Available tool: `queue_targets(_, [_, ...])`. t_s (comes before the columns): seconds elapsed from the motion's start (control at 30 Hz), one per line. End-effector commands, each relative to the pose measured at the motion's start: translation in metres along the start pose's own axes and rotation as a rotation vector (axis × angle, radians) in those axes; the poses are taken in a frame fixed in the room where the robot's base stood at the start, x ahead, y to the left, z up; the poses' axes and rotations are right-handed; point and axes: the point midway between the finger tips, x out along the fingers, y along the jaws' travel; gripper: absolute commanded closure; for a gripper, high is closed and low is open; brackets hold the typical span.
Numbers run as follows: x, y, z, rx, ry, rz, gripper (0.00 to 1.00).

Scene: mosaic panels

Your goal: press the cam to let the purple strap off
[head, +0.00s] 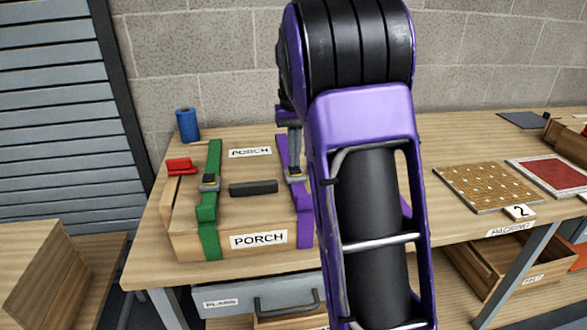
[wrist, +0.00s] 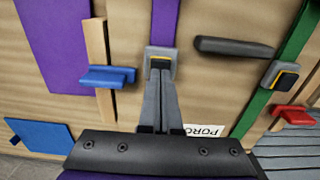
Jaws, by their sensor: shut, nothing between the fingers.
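The purple strap (head: 304,205) runs over the right part of a wooden crate (head: 215,243) labelled PORCH. Its grey cam buckle (head: 296,179), with a dark and yellow top, sits on the crate lid. In the wrist view the buckle (wrist: 161,60) is just beyond my fingertips, and the purple strap (wrist: 163,22) continues past it. My gripper (wrist: 160,76) is shut and empty, its tips at the buckle's near edge. I cannot tell whether they touch it. In the head view my gripper (head: 294,168) points down at the buckle, partly hidden by my arm.
A green strap (head: 208,225) with its own buckle (head: 209,182) crosses the crate's left side. A black handle (head: 253,187) lies between the straps. A red clamp (head: 181,166) is at the left. In the wrist view, a blue clamp (wrist: 107,77) sits beside the purple strap.

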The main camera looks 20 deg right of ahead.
Motion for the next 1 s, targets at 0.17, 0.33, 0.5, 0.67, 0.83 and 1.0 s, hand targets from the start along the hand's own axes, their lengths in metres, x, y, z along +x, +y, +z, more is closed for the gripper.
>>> queue_targets(0.17, [0.004,0.000,0.000,0.000,-0.001,0.000,1.00])
queue_targets(0.33, [0.008,0.000,0.000,0.000,-0.001,0.000,1.00])
queue_targets(0.5, [0.011,0.000,0.000,0.000,-0.001,0.000,1.00])
queue_targets(0.67, [0.015,0.000,0.000,0.000,-0.001,0.000,1.00])
queue_targets(0.83, [0.014,0.000,0.000,0.000,-0.001,0.000,1.00])
queue_targets(1.0, [0.015,0.000,0.000,0.000,-0.002,0.000,1.00])
